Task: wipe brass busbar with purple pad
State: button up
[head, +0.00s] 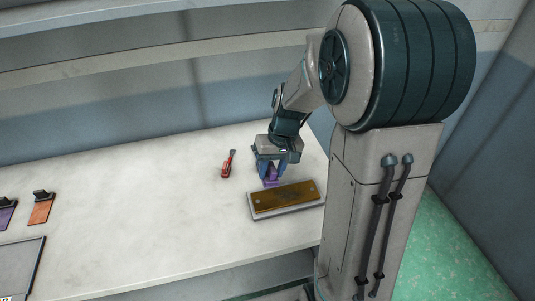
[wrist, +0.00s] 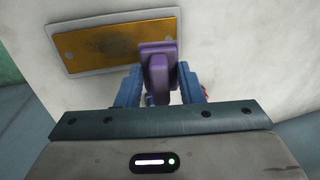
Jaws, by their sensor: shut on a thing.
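The brass busbar (head: 290,195) is a flat gold-brown bar on a pale plate, lying near the right end of the white bench. It also shows at the upper left of the wrist view (wrist: 98,46). My gripper (head: 269,173) is shut on the purple pad (head: 271,182), at the back edge of the busbar plate. In the wrist view the pad's purple grip (wrist: 158,72) sits between my blue fingers (wrist: 160,88) and its head overlaps one end of the busbar plate. I cannot tell whether the pad touches the plate or the brass.
A red tool (head: 227,165) lies just left of my gripper. At the far left are an orange pad (head: 41,209), another purple pad (head: 7,217) and a grey tray (head: 20,268). The bench middle is clear. A shelf (head: 130,75) runs above the back.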

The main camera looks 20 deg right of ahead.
jog(key=shift+s+f+b, duration=0.1)
jog(key=shift+f+b, duration=2.35)
jog(key=shift+f, duration=0.9)
jog(key=shift+f+b, duration=0.8)
jog(key=shift+f, duration=0.15)
jog(key=shift+r, duration=0.1)
jog(key=shift+d, duration=3.3)
jog(key=shift+d+b, duration=0.4)
jog(key=shift+d, duration=2.85)
jog(key=a, duration=0.6)
jog(key=shift+a, duration=0.35)
